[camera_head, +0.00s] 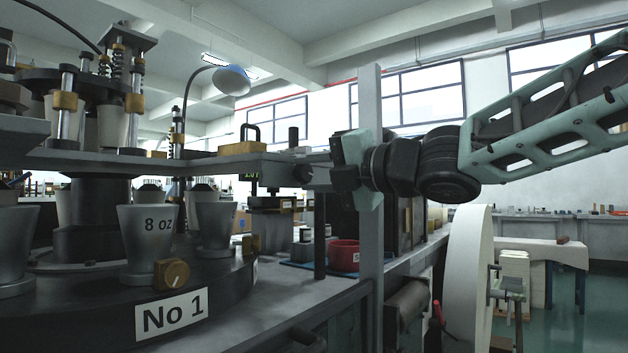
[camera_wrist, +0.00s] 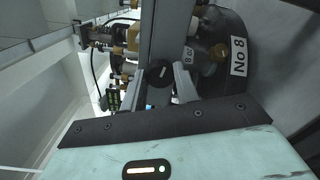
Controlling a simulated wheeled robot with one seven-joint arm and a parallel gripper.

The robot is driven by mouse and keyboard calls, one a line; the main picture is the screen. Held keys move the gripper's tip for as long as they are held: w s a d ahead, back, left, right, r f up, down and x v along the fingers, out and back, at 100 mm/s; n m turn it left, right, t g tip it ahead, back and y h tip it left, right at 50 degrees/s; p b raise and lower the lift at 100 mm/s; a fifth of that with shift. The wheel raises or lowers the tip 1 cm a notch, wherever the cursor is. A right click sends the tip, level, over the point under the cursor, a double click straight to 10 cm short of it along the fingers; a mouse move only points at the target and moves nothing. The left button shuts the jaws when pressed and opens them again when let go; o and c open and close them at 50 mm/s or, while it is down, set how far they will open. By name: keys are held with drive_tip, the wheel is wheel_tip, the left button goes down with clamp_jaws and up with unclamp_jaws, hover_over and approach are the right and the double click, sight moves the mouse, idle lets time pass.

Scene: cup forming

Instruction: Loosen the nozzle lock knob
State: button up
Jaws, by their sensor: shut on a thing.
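The nozzle lock knob (camera_wrist: 160,73) is round and black with a white line across its face. It sits between the two grey fingers of my gripper (camera_wrist: 162,84) in the wrist view, and the fingers are shut on it. In the head view my gripper (camera_head: 312,174) reaches left from the arm to a small dark knob (camera_head: 303,173) by the end of the grey upper plate (camera_head: 215,163). The contact between fingers and knob is small and partly hidden there.
A grey upright post (camera_head: 371,255) stands close to my gripper. At left is a round turntable marked No 1 (camera_head: 171,315), carrying several metal cups such as the 8 oz cup (camera_head: 150,245). A red bowl (camera_head: 344,256) sits behind the post. A large pale wheel (camera_head: 467,280) stands below my arm.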

drive_tip(key=shift+f, duration=0.1)
idle(0.4)
drive_tip(key=o, duration=1)
drive_tip(key=shift+c, duration=0.2)
drive_tip(key=p+v, duration=0.9)
drive_tip(key=v, duration=0.8)
drive_tip(key=shift+s+d, duration=0.15)
